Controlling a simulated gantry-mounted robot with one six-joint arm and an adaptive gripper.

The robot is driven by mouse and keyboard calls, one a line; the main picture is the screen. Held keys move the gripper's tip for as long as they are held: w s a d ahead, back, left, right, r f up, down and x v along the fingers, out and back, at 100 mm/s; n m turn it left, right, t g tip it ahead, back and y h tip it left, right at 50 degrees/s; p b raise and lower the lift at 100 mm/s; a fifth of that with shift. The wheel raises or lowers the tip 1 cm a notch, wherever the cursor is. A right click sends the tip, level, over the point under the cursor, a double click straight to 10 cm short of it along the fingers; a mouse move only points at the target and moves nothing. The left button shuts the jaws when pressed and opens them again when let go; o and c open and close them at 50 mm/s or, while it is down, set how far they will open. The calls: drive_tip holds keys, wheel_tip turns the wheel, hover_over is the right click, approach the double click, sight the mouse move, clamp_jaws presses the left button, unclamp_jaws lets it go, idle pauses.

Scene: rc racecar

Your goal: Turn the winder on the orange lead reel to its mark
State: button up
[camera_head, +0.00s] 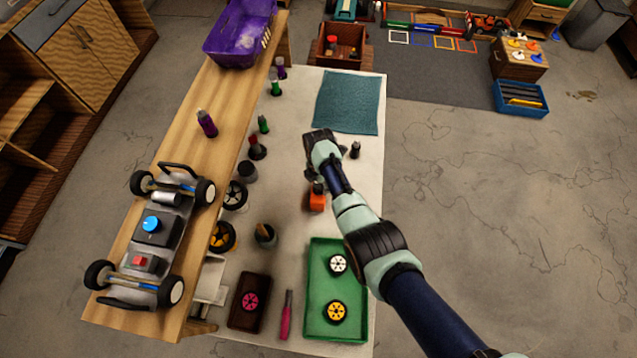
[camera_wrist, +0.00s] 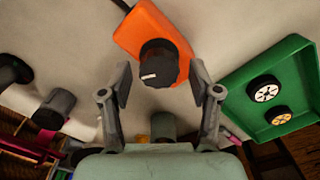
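The orange lead reel (camera_head: 317,203) lies on the pale mat, below my wrist in the head view. In the wrist view the orange body (camera_wrist: 133,33) runs across the top, with a round black winder knob (camera_wrist: 160,60) on it. A short white line on the knob's face points left in that view. I cannot make out a separate mark on the body. My gripper (camera_wrist: 160,82) is open, one finger on each side of the knob, with visible gaps and no contact seen. In the head view my arm hides the fingers.
A green tray (camera_head: 312,310) with a white and a yellow wheel lies near the reel. A dark cup (camera_head: 265,236), a small dark bottle (camera_head: 355,150) and several bottles stand around. A car chassis (camera_head: 155,235) sits on the wooden bench at left.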

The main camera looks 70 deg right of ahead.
sight(319, 185)
drive_tip(key=shift+r, duration=0.1)
wheel_tip(319, 185, up, 6)
drive_tip(key=p, duration=0.5)
drive_tip(key=shift+p, duration=0.4)
